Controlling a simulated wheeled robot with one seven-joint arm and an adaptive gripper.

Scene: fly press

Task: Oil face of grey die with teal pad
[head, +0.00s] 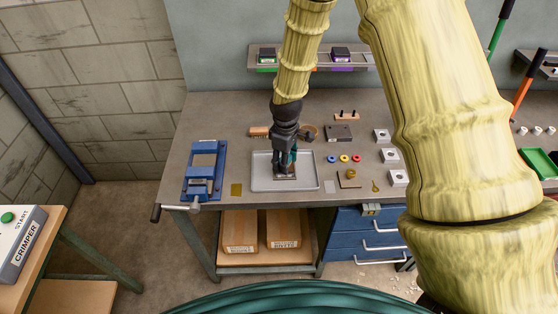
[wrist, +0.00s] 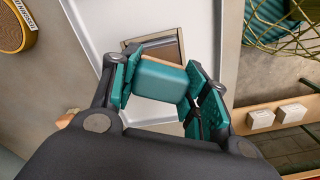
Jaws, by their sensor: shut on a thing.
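My gripper (head: 287,160) points down over the pale tray (head: 262,184) on the bench. In the wrist view my gripper (wrist: 165,92) is shut on the teal pad (wrist: 160,79), a rounded block between its teal-lined fingers. Right beyond the pad, in the tray, is the grey die (wrist: 165,50), with a square outline and a brownish strip. The pad hides part of the die; I cannot tell whether they touch. In the head view the die (head: 285,177) shows only in part below the fingers.
To the right are coloured rings (head: 344,158), a dark block (head: 338,134) and several pale blocks (head: 389,155). A shelf (head: 310,68) runs along the wall behind.

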